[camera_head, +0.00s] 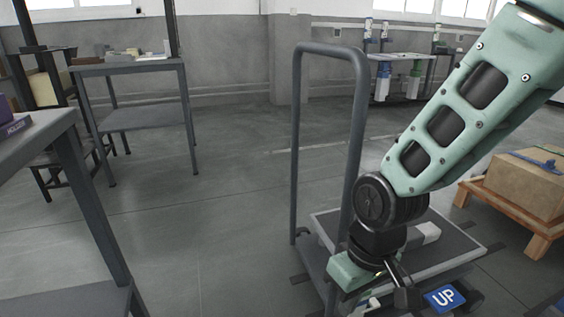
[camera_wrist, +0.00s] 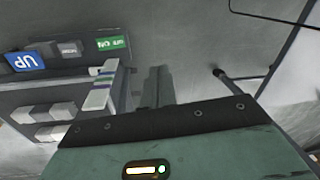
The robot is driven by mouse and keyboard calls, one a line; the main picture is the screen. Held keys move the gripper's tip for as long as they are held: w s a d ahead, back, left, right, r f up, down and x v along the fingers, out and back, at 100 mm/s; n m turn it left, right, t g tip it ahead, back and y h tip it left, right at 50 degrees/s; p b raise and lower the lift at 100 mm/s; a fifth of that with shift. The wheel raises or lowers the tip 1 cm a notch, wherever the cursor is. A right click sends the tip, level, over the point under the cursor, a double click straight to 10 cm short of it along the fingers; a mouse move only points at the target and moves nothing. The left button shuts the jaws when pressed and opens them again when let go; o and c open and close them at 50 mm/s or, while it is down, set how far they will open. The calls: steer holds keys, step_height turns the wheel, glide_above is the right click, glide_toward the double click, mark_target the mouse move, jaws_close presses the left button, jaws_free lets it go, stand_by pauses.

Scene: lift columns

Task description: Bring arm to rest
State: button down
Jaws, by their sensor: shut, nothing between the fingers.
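My arm reaches down from the upper right in the head view, its pale green links ending in a black joint and wrist low in the picture. My gripper (camera_wrist: 157,80) shows in the wrist view with its dark fingers together and nothing between them. In the wrist view the fingers appear beside a grey unit with a blue "UP" sign (camera_wrist: 24,62) and a green sign (camera_wrist: 111,42). The blue sign also shows in the head view (camera_head: 445,298), just right of my wrist. I cannot tell whether the fingers touch anything.
A grey trolley with a tall handle (camera_head: 296,150) stands behind my wrist. A cardboard box (camera_head: 525,188) sits on a wooden pallet (camera_head: 480,198) at right. A grey table (camera_head: 35,135) is at near left, another (camera_head: 125,65) behind it. The floor (camera_head: 215,215) between is clear.

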steer(key=s+d+r+n+h+p, duration=0.1)
steer(key=s+d+r+n, duration=0.15)
steer(key=s+r, duration=0.8)
step_height(320, 180, up, 37)
steer(key=p, duration=3.8)
steer(key=shift+d+r+m+t, duration=0.15)
steer(key=shift+d+m+t, duration=0.15)
steer(key=shift+m, duration=0.15)
steer(key=shift+w+a, duration=0.1)
